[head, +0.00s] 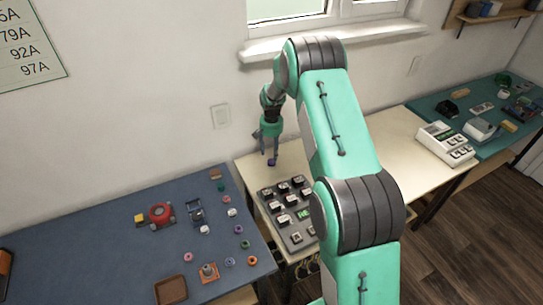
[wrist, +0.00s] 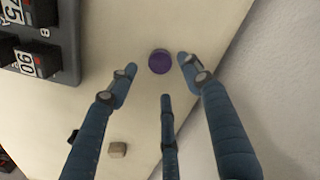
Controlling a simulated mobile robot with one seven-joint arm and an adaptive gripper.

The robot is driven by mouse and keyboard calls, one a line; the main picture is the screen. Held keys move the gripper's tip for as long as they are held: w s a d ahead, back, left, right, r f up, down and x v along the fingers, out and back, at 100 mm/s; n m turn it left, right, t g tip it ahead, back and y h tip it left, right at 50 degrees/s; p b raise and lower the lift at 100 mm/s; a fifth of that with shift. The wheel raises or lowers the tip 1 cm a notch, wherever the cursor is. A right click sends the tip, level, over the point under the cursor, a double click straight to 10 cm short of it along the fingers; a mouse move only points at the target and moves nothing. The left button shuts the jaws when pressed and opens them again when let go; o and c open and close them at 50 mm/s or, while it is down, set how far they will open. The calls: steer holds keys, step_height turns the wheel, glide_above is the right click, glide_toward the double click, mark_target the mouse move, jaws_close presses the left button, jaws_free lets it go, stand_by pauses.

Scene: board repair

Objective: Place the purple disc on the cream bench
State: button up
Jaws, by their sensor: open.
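The purple disc (wrist: 159,61) is small and round and shows against the cream bench (wrist: 110,115) in the wrist view. In the head view the disc (head: 271,162) appears at the tips of my gripper, over the back left part of the cream bench (head: 292,160). My gripper (head: 269,155) points down, and its fingers are spread open. In the wrist view the disc lies between two fingertips, with a gap on each side, and just beyond the third finger's tip. Whether the disc rests flat on the bench is hard to tell, but it seems to.
A grey panel with black switch blocks (head: 288,212) stands on the bench near the disc. A small beige block (wrist: 118,149) lies on the bench. The wall is close behind. A blue mat (head: 100,245) with loose parts is at left; a white device (head: 445,143) stands at right.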

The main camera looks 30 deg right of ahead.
step_height(320, 180, up, 6)
steer(key=p, duration=0.1)
steer(key=shift+r, duration=0.25)
stand_by(0.4)
step_height(320, 180, up, 17)
steer(key=n+t, duration=0.1)
glide_above(271, 162)
steer(key=s+a, duration=0.6)
steer(key=s+a+r+n+t, duration=0.2)
steer(key=s+a+r, duration=0.3)
steer(key=s+r, duration=0.7)
steer(key=s+a+r+n+t, duration=0.1)
steer(key=s+a+r, duration=0.25)
steer(key=s, duration=0.35)
steer(key=s+a+r, duration=0.2)
steer(key=s+r, duration=0.2)
steer(key=s, duration=0.4)
steer(key=s+a+n+t, duration=0.1)
steer(key=s+a+n, duration=0.1)
steer(key=s, duration=1.3)
steer(key=shift+s+a+f+t, duration=0.3)
steer(key=shift+s+a+f, duration=0.1)
steer(key=shift+a+f, duration=0.1)
